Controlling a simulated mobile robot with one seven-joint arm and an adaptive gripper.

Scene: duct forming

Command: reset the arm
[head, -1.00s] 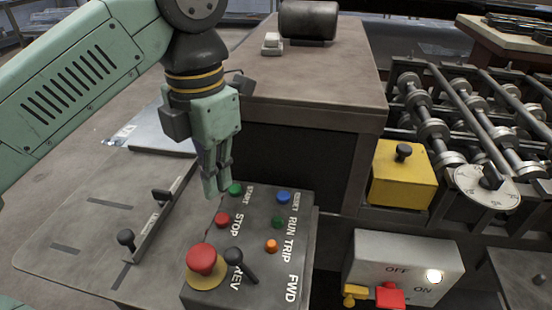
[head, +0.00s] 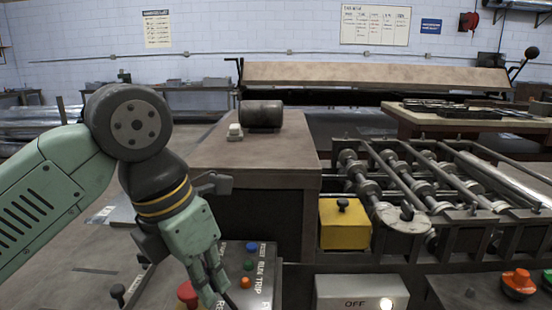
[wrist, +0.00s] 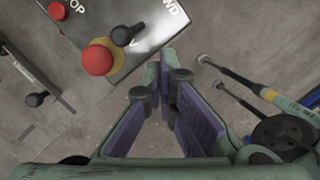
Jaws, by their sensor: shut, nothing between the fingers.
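My gripper (head: 213,284) is a green hand on my green arm, in the lower left of the head view. It points downward and a little to the right, in front of the control panel (head: 262,290). The fingers are shut and empty. In the wrist view the gripper (wrist: 163,82) shows its purple-lined fingers over bare floor beside the panel's edge. The panel has a red mushroom button on a yellow base (wrist: 98,60), a black lever (wrist: 127,35) and a red button (wrist: 56,11). In the head view the arm hides part of the panel.
A machine cabinet (head: 215,155) with a dark motor (head: 262,115) stands behind the gripper. Right are a yellow box (head: 344,226), a roller machine (head: 425,180) and a lit OFF switch box (head: 335,292). Black-knobbed levers (head: 118,291) stand left of the panel.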

